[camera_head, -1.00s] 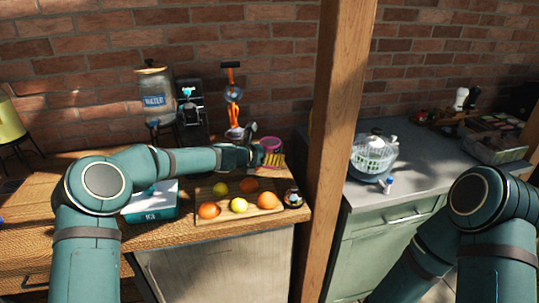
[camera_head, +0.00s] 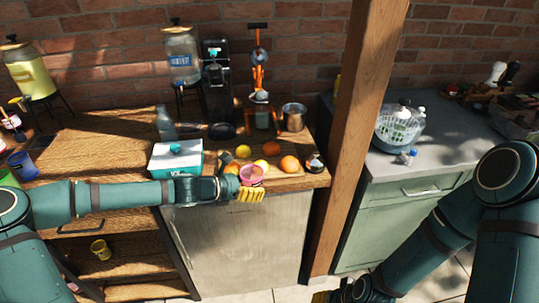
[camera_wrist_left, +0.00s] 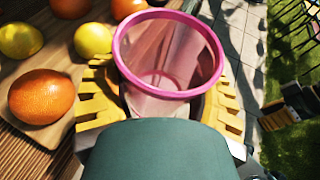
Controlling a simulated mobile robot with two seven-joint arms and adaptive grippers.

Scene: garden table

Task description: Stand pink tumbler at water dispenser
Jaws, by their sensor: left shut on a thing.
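The pink tumbler (camera_head: 251,175) is held by my left gripper (camera_head: 250,193) at the front edge of the wooden counter, in front of the cutting board. In the left wrist view the tumbler (camera_wrist_left: 168,55) is clear with a pink rim, its open mouth showing, between yellow fingers (camera_wrist_left: 162,100). The water dispenser (camera_head: 183,55), a glass jar with a blue label on a black stand, is at the back left, well apart from the tumbler. My right gripper (camera_head: 322,296) barely shows at the bottom edge, mostly cut off.
A teal and white ice box (camera_head: 176,160) and a clear bottle (camera_head: 165,122) stand in front of the dispenser. A black machine (camera_head: 216,85) is right beside it. A cutting board (camera_head: 295,182) bears oranges and lemons. A yellow drink dispenser (camera_head: 34,75) stands far left; counter between the dispensers is bare.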

